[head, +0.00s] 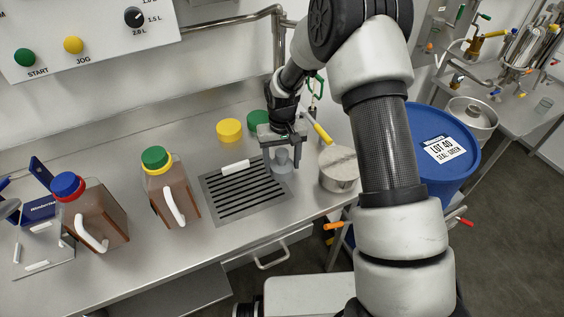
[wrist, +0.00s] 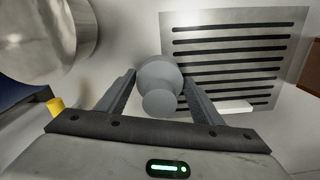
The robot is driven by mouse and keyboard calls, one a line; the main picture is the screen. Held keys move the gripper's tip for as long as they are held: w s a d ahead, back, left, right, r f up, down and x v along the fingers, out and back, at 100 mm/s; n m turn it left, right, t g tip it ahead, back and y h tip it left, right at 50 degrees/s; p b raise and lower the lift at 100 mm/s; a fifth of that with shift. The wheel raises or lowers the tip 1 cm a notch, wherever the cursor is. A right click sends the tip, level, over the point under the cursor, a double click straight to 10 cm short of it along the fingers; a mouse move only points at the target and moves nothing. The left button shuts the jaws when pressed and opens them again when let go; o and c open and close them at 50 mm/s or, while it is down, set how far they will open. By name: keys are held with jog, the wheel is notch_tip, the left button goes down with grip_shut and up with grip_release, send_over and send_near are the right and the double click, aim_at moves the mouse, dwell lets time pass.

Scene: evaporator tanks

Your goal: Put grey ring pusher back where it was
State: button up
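The grey ring pusher (head: 282,161) stands on the steel counter just right of the slotted drain grate. It has a round knob on top of a wider body. In the wrist view the pusher (wrist: 160,76) lies between my finger tips, with gaps beside its knob. My gripper (head: 283,148) points down above it with the fingers spread on either side. The gripper (wrist: 160,84) is open in the wrist view. The pusher's lower part is hard to make out.
The slotted grate (head: 244,205) bears a white bar (head: 235,167). A round metal pot (head: 339,170) stands close to the right of the pusher. Yellow (head: 229,130) and green (head: 258,118) lids lie behind. Brown jugs (head: 170,190) stand left; a blue drum (head: 440,150) stands right.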

jog(key=shift+o, duration=1.2)
